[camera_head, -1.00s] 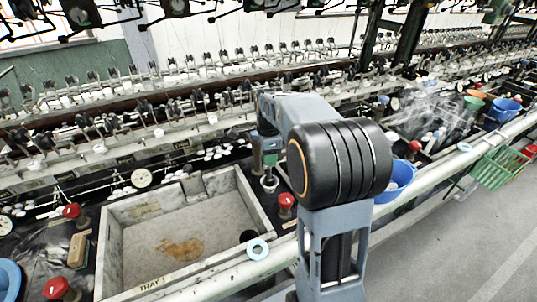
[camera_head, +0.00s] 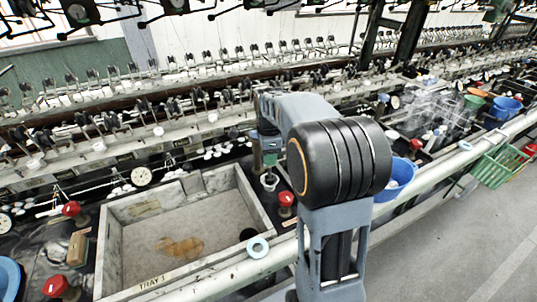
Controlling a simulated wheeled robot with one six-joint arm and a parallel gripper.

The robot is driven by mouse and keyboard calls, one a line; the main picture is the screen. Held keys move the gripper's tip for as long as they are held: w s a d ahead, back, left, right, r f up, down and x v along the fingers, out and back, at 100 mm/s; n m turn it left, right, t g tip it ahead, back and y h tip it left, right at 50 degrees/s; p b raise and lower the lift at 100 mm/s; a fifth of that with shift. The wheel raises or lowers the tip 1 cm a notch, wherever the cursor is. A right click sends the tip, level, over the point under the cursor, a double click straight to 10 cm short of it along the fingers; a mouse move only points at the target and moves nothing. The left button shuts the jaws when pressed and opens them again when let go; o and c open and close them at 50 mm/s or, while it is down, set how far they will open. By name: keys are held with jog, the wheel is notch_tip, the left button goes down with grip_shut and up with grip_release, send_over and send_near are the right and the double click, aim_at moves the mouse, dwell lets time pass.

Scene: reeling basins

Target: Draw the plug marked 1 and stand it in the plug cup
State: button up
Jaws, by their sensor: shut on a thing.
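My gripper (camera_head: 269,160) points down just beyond the right wall of the basin labelled TRAY 1 (camera_head: 240,262). It is shut on the plug, which is mostly hidden by the jaws and the cup. The small pale plug cup (camera_head: 269,182) is directly below the jaws, and the plug's lower part seems to be inside it. I cannot read the mark on the plug. A dark round hole (camera_head: 248,234) shows in the basin's near right corner. A brown patch (camera_head: 180,247) lies in the basin.
Red-topped knobs (camera_head: 286,199) stand close to the cup and left of the basin. A pale blue ring (camera_head: 258,247) lies on the near rim. A blue bowl (camera_head: 398,178) is right of my arm. Reeling fittings line the back.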

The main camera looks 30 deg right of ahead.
jog(key=shift+f, duration=0.4)
jog(key=o, duration=0.9)
notch_tip(320, 180, up, 14)
jog(key=shift+f+p, duration=0.1)
jog(key=shift+p, duration=0.4)
dwell(0.4)
